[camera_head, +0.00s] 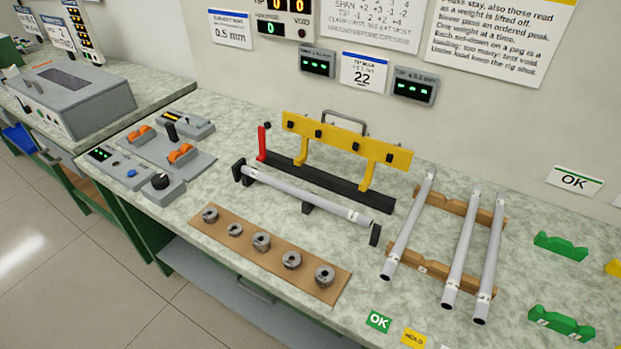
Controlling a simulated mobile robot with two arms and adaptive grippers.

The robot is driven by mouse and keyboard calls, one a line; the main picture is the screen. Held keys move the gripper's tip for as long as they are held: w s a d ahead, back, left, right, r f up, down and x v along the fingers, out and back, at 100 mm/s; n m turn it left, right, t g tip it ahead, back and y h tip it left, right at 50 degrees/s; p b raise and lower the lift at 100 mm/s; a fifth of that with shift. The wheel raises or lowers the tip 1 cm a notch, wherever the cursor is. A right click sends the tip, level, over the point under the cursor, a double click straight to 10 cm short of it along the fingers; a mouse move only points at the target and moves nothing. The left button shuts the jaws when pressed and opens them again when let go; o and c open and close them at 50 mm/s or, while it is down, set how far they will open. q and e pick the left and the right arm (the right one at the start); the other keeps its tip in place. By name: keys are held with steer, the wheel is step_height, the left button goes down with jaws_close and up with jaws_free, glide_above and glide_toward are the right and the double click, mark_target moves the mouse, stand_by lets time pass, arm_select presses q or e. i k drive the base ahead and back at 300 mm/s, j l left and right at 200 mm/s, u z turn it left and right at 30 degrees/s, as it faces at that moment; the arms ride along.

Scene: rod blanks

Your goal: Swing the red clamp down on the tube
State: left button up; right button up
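The red clamp (262,143) stands upright at the left end of the black rig base (330,182), with a dark knob beside its top. A grey tube (308,195) lies in front of that base, held near its left end by a black block (239,171) and with a black upright plate (375,234) at its right end. The clamp stands behind the tube and apart from it. A yellow bar (345,141) with several black knobs and a grey handle is raised over the base. Neither of my grippers shows in the head view.
Three more tubes (462,250) lie on wooden rests (450,204) to the right. Several metal weights (261,241) sit on a brown board (318,292) in front. A control panel (160,180) is at left; green cradles (561,246) are at right.

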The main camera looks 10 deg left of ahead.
mark_target(262, 157)
steer(key=i+j+z, duration=0.2)
steer(key=j+z, duration=0.15)
steer(key=j, duration=0.95)
steer(key=j+z, duration=0.4)
steer(key=j, duration=0.9)
